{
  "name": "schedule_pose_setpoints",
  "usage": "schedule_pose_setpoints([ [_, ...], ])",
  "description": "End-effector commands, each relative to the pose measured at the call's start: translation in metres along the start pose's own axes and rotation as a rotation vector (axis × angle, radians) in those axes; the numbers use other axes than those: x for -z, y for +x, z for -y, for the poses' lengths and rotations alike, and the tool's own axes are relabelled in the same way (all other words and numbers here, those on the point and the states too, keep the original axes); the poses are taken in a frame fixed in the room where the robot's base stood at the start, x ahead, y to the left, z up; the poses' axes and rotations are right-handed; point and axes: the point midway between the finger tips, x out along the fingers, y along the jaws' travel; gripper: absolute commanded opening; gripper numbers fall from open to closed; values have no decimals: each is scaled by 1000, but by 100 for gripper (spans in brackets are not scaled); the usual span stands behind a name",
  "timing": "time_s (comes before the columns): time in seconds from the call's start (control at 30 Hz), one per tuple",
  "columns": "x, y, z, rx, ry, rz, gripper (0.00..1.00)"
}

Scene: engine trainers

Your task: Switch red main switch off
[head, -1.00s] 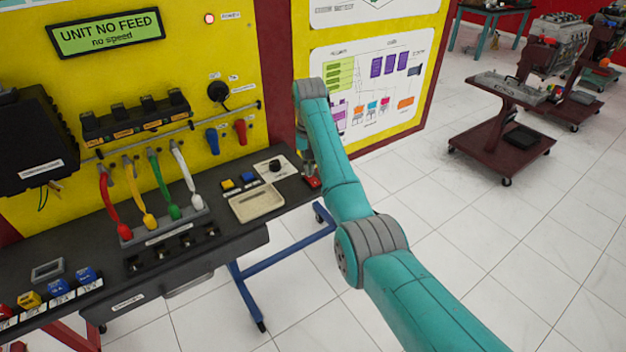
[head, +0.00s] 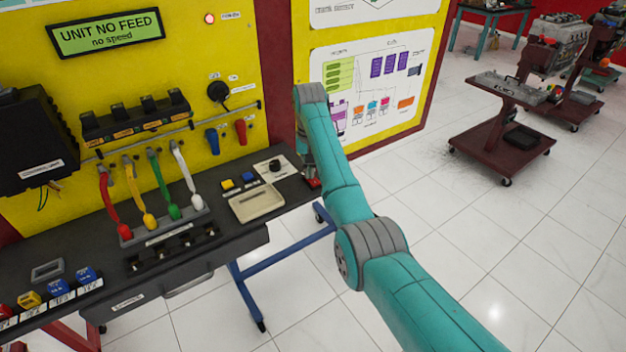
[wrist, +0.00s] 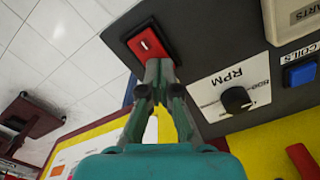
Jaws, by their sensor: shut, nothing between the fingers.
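The red main switch (wrist: 147,44) is a red rocker in a black frame near the bench panel's edge in the wrist view. A small white mark shows on it. In the head view the switch (head: 314,183) is a small red patch at the bench's right end, partly hidden by my arm. My gripper (wrist: 160,68) is shut and empty. Its fingertips overlap the switch's near edge in the wrist view; I cannot tell whether they touch it. In the head view my forearm hides most of the gripper.
The RPM knob (wrist: 236,99) and blue COILS button (wrist: 300,73) lie right of my fingers in the wrist view. A beige tray (head: 257,203) sits on the bench. A display (head: 106,33) reads "UNIT NO FEED, no speed". A red lamp (head: 210,18) appears lit.

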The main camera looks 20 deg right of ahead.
Motion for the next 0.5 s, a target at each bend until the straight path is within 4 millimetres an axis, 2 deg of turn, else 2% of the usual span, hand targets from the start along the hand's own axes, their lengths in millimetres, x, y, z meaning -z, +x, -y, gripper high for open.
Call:
schedule_pose_setpoints([
  [0.27,0,1,0,0,0,1,0],
  [0.5,0,-15,0,0,0,0,0],
])
